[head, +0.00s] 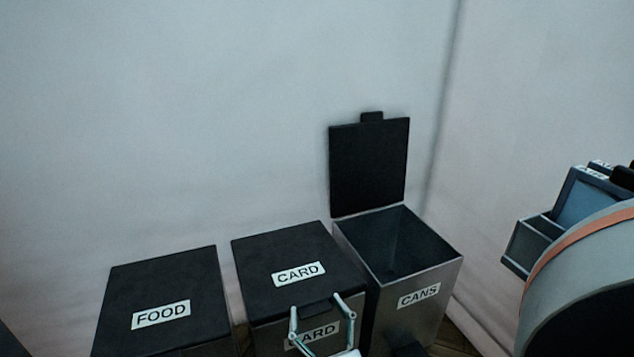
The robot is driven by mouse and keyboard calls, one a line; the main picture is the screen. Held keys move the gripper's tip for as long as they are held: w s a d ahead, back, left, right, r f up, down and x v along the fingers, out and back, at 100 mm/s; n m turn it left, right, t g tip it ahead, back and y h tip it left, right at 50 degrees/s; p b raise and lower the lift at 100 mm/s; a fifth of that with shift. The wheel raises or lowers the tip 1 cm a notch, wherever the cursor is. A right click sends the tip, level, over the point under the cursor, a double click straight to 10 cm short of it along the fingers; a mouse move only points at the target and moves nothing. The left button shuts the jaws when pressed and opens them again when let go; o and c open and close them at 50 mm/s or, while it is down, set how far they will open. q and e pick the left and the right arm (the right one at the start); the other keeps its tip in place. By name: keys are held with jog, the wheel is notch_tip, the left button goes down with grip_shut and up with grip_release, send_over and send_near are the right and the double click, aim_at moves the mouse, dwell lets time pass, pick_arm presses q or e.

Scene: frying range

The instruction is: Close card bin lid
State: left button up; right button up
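The card bin (262,338) stands between two other bins, labelled CARD on its lid and its front. Its black lid (270,250) lies flat over the top, down and shut as far as I can see. My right gripper (316,304) is at the bottom of the view, in front of the card bin's front edge. Its two thin fingers are spread apart with nothing between them, partly covering the front label. I cannot tell if the fingertips touch the bin. My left gripper is not in view.
The food bin (165,285), left, has its lid shut. The cans bin (425,280), right, is open, its black lid (368,165) upright near the wall. A blue-grey labelled container (530,247) is at the far right. A pale wall stands behind the bins.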

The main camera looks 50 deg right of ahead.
jog(key=shift+s+a+f, duration=0.2)
jog(key=shift+s+f, duration=0.05)
jog(key=shift+s, duration=0.05)
jog(key=v, duration=0.7)
dwell(0.5)
